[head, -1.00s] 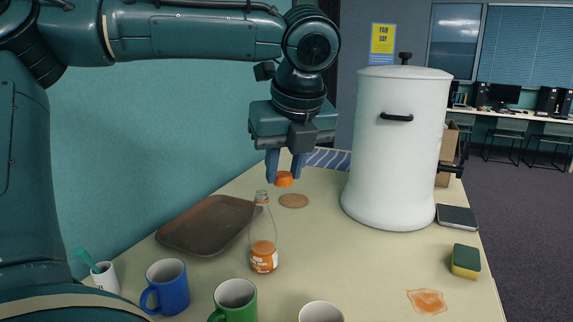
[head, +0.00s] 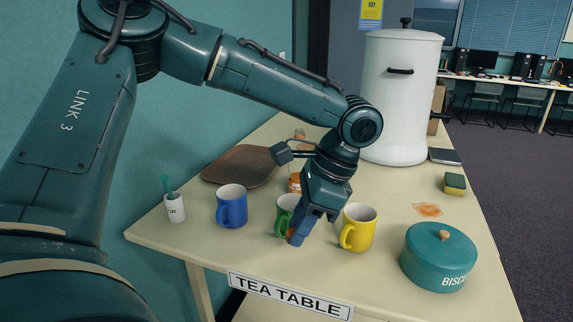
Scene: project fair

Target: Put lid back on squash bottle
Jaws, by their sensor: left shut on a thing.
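My left gripper (head: 306,231) points down at the near side of the tea table, in front of the green mug. It is shut on a small orange lid (head: 290,235), of which only a part shows beside the fingers. The squash bottle (head: 294,183) stands on the table behind the green mug, farther from me than the gripper. It is clear glass with orange squash low in it and a label. My left wrist and gripper hide part of it. The gripper is apart from the bottle. My right gripper is not in view.
A blue mug (head: 232,206), green mug (head: 284,212) and yellow mug (head: 357,228) stand close around the gripper. A teal biscuit tin (head: 438,262) is at the right front. Behind are a brown tray (head: 240,168), a white urn (head: 400,110), a sponge (head: 454,184) and an orange spill (head: 427,210).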

